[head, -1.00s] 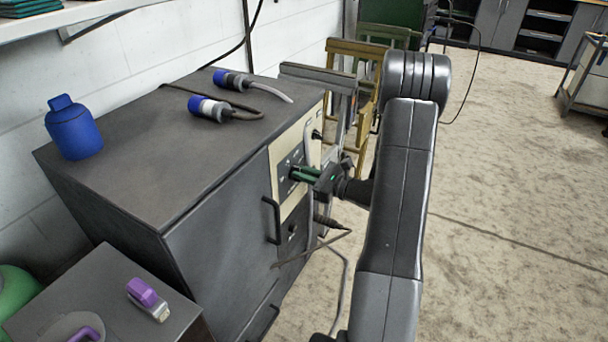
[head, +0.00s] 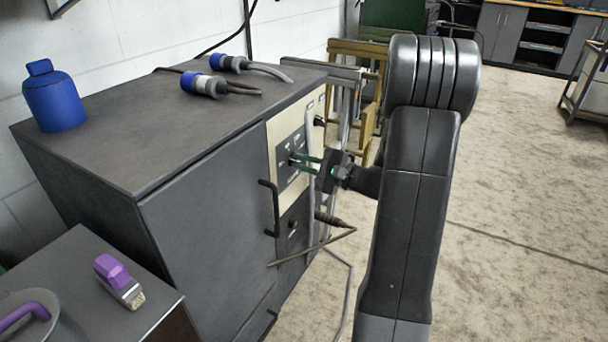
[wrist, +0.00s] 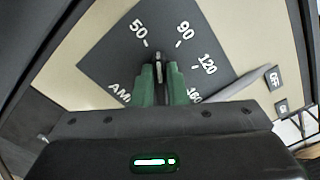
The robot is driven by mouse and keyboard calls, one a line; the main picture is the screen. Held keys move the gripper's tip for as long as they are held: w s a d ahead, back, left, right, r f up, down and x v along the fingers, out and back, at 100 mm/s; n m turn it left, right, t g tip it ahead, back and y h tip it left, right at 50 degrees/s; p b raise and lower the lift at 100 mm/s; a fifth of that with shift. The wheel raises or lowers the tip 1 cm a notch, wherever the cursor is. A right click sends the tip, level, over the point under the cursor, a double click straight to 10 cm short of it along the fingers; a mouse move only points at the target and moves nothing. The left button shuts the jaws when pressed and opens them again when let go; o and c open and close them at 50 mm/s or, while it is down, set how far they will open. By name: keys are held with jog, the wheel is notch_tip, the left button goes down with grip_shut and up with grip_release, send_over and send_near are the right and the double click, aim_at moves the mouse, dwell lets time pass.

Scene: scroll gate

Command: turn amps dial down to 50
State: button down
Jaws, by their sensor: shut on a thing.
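The amps dial's dark panel (wrist: 160,35) fills the top of the wrist view, with the marks 50, 90, 120 and 160 around the dial and part of the AMPS label. The dial's narrow knob (wrist: 158,70) shows between the green fingertips of my gripper (wrist: 160,88), which are closed on it. The knob's end appears to point between 50 and 90. Its lower part is hidden by the fingers. In the head view, my gripper (head: 298,160) reaches from the right to the dark dial panel (head: 284,149) on the front of the grey cabinet (head: 200,215).
A dark handle (head: 269,208) and a cable (head: 312,247) stick out near the gripper. An OFF label (wrist: 273,77) is right of the dial.

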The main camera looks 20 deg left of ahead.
jog(key=shift+s+f+n+b, duration=0.1)
jog(key=shift+f+n+b, duration=0.1)
jog(key=shift+n+b, duration=0.75)
jog(key=shift+f+n+b, duration=0.15)
jog(key=shift+n+b, duration=0.6)
jog(key=shift+b, duration=0.35)
jog(key=shift+r, duration=0.1)
jog(key=c, duration=1.5)
grip_release()
jog(key=shift+o, duration=0.2)
jog(key=s+d+p, duration=0.1)
jog(key=d+p, duration=0.2)
jog(key=d, duration=1)
jog(key=shift+d, duration=0.4)
